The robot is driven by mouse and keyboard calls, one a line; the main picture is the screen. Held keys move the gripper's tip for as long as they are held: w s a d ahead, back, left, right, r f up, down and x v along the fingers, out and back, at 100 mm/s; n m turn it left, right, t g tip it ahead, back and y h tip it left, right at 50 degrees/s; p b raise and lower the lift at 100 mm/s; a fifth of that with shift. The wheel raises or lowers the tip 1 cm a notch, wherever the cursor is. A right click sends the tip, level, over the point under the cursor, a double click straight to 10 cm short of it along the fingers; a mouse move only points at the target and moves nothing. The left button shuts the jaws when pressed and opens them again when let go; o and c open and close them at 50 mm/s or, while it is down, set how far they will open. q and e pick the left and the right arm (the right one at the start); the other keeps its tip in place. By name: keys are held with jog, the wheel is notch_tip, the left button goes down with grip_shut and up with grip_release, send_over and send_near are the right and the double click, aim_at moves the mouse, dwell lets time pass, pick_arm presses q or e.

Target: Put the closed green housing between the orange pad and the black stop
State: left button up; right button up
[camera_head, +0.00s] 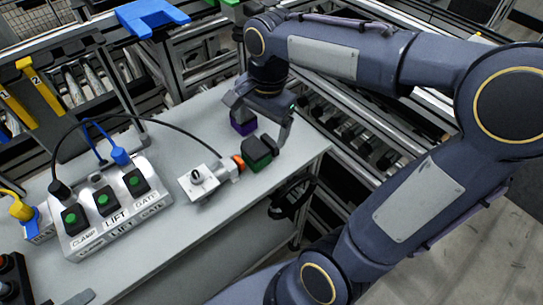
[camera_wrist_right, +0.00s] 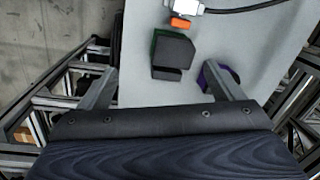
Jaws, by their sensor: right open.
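The green housing (camera_head: 258,163) is a small dark block on the grey table, beside the orange pad (camera_head: 238,162) of the silver clamp. In the right wrist view the housing's green side (camera_wrist_right: 154,45) shows against a black block (camera_wrist_right: 173,57); I cannot tell where the housing ends and the black stop begins. The orange pad (camera_wrist_right: 180,22) is just beyond, with a small gap. My right gripper (camera_head: 262,122) is open and empty; its fingers (camera_wrist_right: 163,90) stand apart, short of the housing in the wrist view. My left gripper is not in view.
A purple block (camera_head: 243,122) sits behind the housing, close to one right finger in the wrist view (camera_wrist_right: 218,76). The button box (camera_head: 110,205) with cables stands at left. A black cable arches to the clamp (camera_head: 205,180). The table's right edge is close.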

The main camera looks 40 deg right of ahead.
jog(key=s+a+f+n+t+y, duration=0.1)
jog(key=s+a+f+n+t, duration=0.1)
jog(key=s+n, duration=0.4)
jog(key=s+a+f+n+t+y, duration=0.1)
jog(key=s+a+n+t, duration=0.1)
jog(key=s+n, duration=0.4)
jog(key=shift+s+f+t+y, duration=0.3)
jog(key=shift+s+f+y, duration=0.1)
jog(key=shift+s, duration=0.1)
dwell(1.3)
